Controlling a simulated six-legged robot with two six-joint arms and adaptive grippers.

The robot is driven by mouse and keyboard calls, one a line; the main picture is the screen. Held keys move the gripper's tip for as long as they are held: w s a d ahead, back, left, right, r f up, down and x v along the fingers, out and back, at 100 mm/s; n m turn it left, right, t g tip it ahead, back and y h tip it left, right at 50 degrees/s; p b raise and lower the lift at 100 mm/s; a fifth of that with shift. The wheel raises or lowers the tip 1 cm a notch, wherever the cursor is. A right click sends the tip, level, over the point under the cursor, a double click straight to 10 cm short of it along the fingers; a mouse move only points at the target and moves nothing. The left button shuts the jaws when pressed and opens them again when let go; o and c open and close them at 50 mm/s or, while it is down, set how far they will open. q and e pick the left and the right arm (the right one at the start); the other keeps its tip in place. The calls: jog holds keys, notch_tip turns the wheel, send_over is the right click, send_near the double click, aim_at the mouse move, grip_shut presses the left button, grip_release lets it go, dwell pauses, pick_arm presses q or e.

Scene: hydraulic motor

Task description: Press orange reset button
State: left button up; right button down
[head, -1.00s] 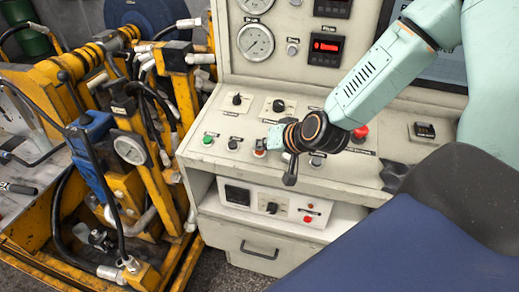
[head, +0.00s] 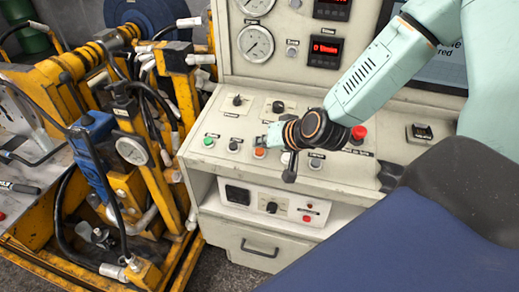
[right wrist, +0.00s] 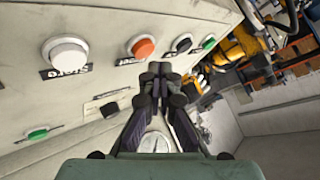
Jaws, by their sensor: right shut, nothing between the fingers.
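The orange button (head: 259,153) is on the sloping panel of the grey console, in a row of buttons. In the right wrist view it shows as a round orange cap in a pale ring (right wrist: 142,47), just beyond the fingertips. My right gripper (right wrist: 158,72) is shut and empty, with its tips close below the button in that picture. I cannot tell whether they touch it. In the head view my right gripper (head: 266,141) is beside the button, and my wrist hides part of the panel. My left gripper is not in view.
A white button (right wrist: 67,55) and a black button (right wrist: 182,43) flank the orange one. A green button (head: 209,141) is at the row's left end. A red mushroom button (head: 359,132) is right of my wrist. A yellow hydraulic rig (head: 130,190) stands left of the console.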

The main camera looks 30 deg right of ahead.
aim_at(261, 160)
jog(key=r+p, duration=0.4)
jog(key=r, duration=0.1)
jog(key=shift+s+a, duration=0.25)
jog(key=shift+f, duration=0.1)
dwell(0.6)
jog(key=s+a+f+n+g+h, duration=0.1)
jog(key=s+a+f+n+g, duration=0.15)
jog(key=s+f, duration=0.6)
jog(key=s+a+f+n+g, duration=0.1)
jog(key=s+a+f+g, duration=0.25)
jog(key=s, duration=0.95)
jog(key=s+a+f+n+g+h, duration=0.15)
jog(key=s+f+g, duration=0.35)
jog(key=s, duration=0.5)
notch_tip(261, 160, down, 22)
jog(key=t+b, duration=0.1)
jog(key=b, duration=2)
jog(key=shift+w+a+y, duration=0.35)
jog(key=shift+w+y, duration=0.05)
jog(key=shift+y, duration=0.05)
jog(key=shift+s+d+m, duration=0.1)
jog(key=shift+m, duration=0.2)
